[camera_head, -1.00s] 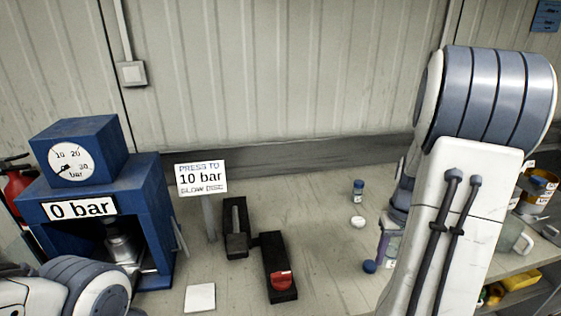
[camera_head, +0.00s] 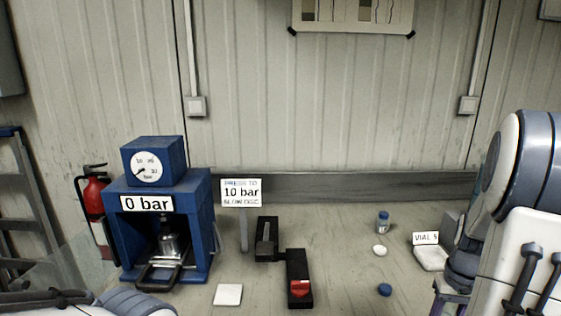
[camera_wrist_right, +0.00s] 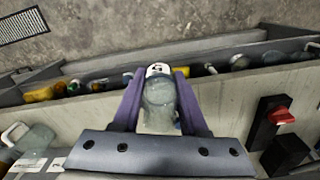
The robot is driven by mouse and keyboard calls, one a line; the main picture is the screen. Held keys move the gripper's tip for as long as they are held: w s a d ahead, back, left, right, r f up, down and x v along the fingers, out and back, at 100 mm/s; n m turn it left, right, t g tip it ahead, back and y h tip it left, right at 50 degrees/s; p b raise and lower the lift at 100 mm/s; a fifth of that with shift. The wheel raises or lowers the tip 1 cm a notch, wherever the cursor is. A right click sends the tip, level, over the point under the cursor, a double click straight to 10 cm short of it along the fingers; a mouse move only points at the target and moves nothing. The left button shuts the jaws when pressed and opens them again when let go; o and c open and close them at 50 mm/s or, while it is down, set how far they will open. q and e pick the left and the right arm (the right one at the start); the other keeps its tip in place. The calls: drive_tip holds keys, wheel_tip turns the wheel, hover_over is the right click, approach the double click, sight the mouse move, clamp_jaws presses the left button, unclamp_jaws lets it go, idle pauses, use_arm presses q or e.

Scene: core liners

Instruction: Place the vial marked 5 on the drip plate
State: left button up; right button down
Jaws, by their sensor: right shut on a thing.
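My right gripper (camera_wrist_right: 160,100) has purple fingers shut on a clear, greyish vial (camera_wrist_right: 159,108) in the right wrist view. A white and black top end shows at its far end; no number is readable on it. In the head view only part of the purple fingers (camera_head: 447,298) shows at the lower right, and the vial is not clear there. A white plate (camera_head: 432,261) with a "VIAL 5" sign (camera_head: 426,239) lies left of my right arm. Another white square plate (camera_head: 228,295) lies at the front. I cannot tell which is the drip plate. My left gripper is out of view.
A small blue-capped vial (camera_head: 383,222), a white disc (camera_head: 380,250) and a blue round piece (camera_head: 384,290) stand on the bench. A black device with a red switch (camera_head: 300,288), a "10 bar" sign (camera_head: 241,192) and a blue press (camera_head: 160,205) are further left.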

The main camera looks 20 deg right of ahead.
drive_tip(key=w+a+f+n, duration=0.2)
drive_tip(key=a+f, duration=0.3)
drive_tip(key=a, duration=0.3)
drive_tip(key=w+a+f+n, duration=0.2)
drive_tip(key=w+a+f, duration=0.3)
drive_tip(key=a, duration=0.4)
drive_tip(key=w+a+f+n, duration=0.1)
drive_tip(key=w+a+f, duration=0.3)
drive_tip(key=a, duration=0.4)
drive_tip(key=shift+a+f+n, duration=0.3)
drive_tip(key=shift+f+n, duration=0.1)
drive_tip(key=shift+f, duration=0.25)
drive_tip(key=shift+s, duration=0.1)
